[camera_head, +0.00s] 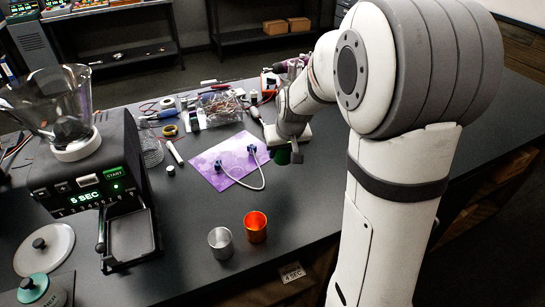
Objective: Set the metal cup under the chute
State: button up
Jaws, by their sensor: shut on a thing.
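A silver metal cup (221,243) stands upright on the dark table near its front edge. It is just left of an orange cup (256,227). The grinder (90,165) stands at the left with a clear hopper and a green display reading "5 SEC". A small tray (132,238) sits at its front; I cannot make out the chute clearly. My gripper (292,154) is over the table beside the purple sheet, behind and right of both cups. It is shut on a dark green thing (282,157), mostly hidden by the gripper.
A purple sheet (215,170) with a looped cable (262,175) lies mid-table. Tape, tools and a bag of parts (222,105) clutter the back. A white round lid (45,249) and a teal-topped jar (35,289) are at the left. The table between tray and cups is clear.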

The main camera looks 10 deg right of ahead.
notch_tip(320, 180, down, 7)
jog(key=shift+r, duration=0.15)
dwell(0.4)
jog(key=o, duration=0.5)
jog(key=shift+f, duration=0.2)
jog(key=o, duration=0.5)
jog(key=shift+r, duration=0.1)
